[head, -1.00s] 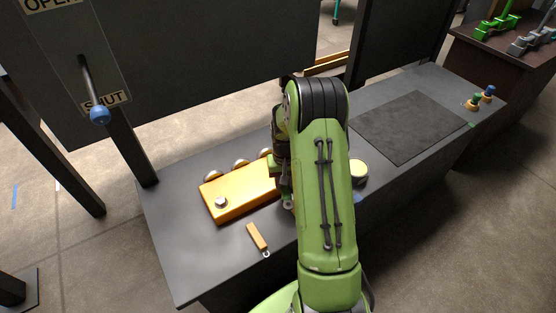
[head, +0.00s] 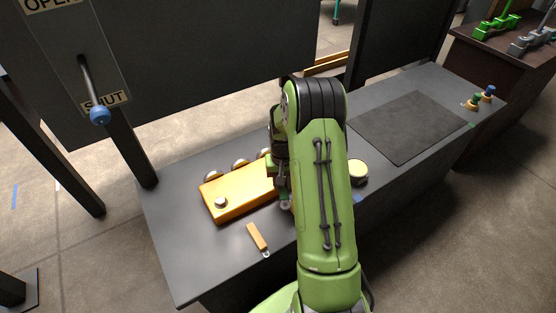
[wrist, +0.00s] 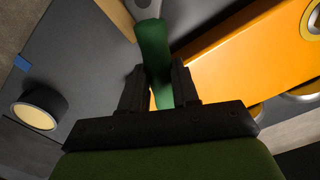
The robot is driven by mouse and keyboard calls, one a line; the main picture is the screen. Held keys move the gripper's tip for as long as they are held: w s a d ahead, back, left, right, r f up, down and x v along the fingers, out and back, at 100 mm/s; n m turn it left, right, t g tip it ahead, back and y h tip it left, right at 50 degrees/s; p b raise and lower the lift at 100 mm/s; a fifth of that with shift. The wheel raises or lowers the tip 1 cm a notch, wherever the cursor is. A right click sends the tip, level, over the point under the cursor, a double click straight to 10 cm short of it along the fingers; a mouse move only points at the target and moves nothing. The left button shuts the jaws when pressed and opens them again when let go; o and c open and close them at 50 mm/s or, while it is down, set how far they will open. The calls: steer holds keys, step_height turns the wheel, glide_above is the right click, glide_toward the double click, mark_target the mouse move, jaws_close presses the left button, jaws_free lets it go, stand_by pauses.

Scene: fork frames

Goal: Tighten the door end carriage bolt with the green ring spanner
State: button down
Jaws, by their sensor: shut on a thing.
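My gripper (wrist: 158,78) is shut on the green handle of the ring spanner (wrist: 154,45). The spanner's grey metal end runs out of the top of the wrist view, so its ring is cut off there. The orange end carriage (head: 238,191) lies on the bench, with a round silver bolt (head: 221,202) near its left end. In the wrist view the carriage (wrist: 235,65) is right of the spanner, with a round metal fitting (wrist: 313,20) at the upper right. My arm hides the carriage's right end in the head view. I cannot tell whether the spanner touches any bolt.
A small orange-handled tool (head: 257,237) lies on the bench (head: 190,260) before the carriage. A round yellow-topped thing (head: 357,172) stands right of my arm. A dark mat (head: 405,127) lies further right. A blue-knobbed lever (head: 100,115) hangs at the left.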

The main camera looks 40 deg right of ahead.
steer(key=shift+s+d+n, duration=0.2)
steer(key=shift+d+n, duration=0.3)
steer(key=c, duration=1.4)
jaws_free()
jaws_close()
steer(key=shift+o, duration=0.3)
jaws_free()
jaws_close()
steer(key=shift+s+d, duration=0.15)
steer(key=shift+d, duration=0.05)
